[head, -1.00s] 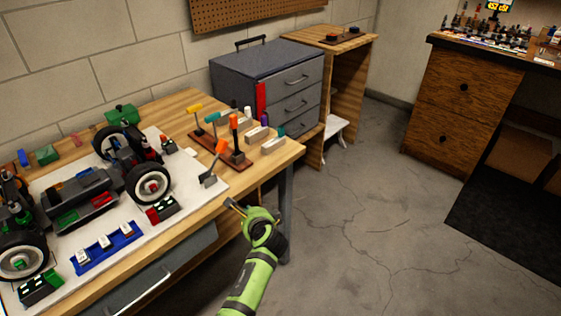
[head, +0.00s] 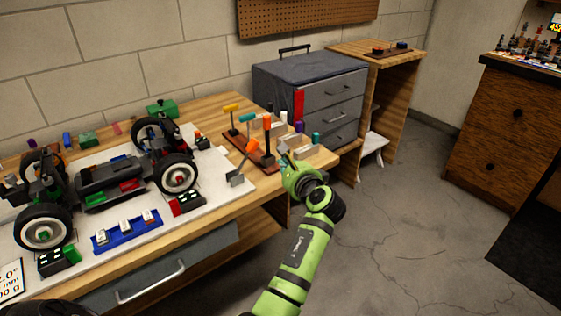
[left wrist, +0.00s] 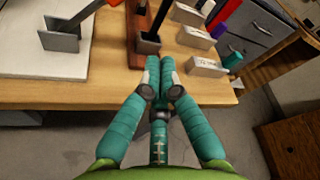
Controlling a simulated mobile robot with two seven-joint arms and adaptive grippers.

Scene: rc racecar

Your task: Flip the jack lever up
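A lever with an orange grip (head: 249,146) rises at a tilt from a grey bracket (head: 235,180) at the right corner of the white board; I take it to be the jack lever. My right gripper is not seen.
A brown wooden rack (head: 263,163) with upright coloured-handle tools stands close behind the lever. Pale labelled blocks (left wrist: 206,67) lie beside it. The RC car (head: 110,175) fills the white board (head: 205,207) to the left. Open floor lies right of the table.

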